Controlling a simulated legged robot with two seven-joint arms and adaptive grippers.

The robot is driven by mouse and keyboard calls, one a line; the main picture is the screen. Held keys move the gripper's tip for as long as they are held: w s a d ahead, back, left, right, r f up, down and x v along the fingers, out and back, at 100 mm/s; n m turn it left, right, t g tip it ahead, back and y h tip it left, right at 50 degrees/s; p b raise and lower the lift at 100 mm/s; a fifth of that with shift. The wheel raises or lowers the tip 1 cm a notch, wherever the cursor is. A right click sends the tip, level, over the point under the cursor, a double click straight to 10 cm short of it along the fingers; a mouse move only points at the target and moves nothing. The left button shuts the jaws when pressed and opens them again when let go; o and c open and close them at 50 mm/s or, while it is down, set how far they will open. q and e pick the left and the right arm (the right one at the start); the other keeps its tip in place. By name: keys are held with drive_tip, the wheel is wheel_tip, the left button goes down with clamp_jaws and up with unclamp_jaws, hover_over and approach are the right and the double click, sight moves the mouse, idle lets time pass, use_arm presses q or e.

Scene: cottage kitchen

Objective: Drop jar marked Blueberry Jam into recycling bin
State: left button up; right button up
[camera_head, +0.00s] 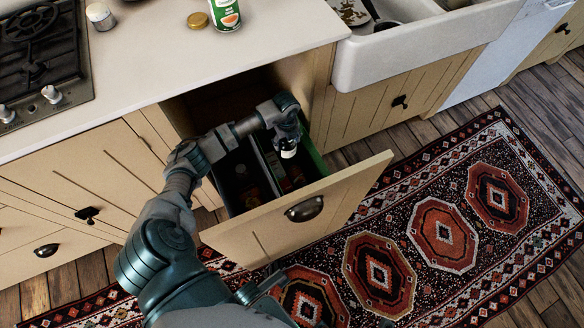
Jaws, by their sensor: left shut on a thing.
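My left gripper (288,136) is shut on a small dark jar with a white band (288,150). Its lettering is too small to read, and the gripper hides its upper part. The jar hangs over the open pull-out drawer (300,211), which holds the bins. The right bin has a green rim (318,160), and the jar appears above this bin's opening. The left bin (236,180) is dark with a grey edge. Dark bottles or jars (291,178) lie inside, hard to make out. My right gripper is not in view.
The counter (170,50) holds a green-and-white can (225,14), a gold lid (199,21), a white-lidded jar (100,16) and a stove (40,55). A white sink (400,50) is at the upper right. A patterned rug (440,235) covers the floor.

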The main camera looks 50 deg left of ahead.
use_arm(q)
drive_tip(key=shift+d+r, duration=0.2)
drive_tip(key=shift+d, duration=0.1)
drive_tip(key=o, duration=1.6)
drive_tip(key=shift+d+r, duration=0.2)
drive_tip(key=shift+d, duration=0.15)
drive_tip(key=shift+a+f, duration=0.25)
drive_tip(key=shift+a, duration=0.25)
drive_tip(key=shift+a+r, duration=0.15)
wheel_tip(320, 180, up, 12)
drive_tip(key=shift+f, duration=0.2)
drive_tip(key=shift+d, duration=0.35)
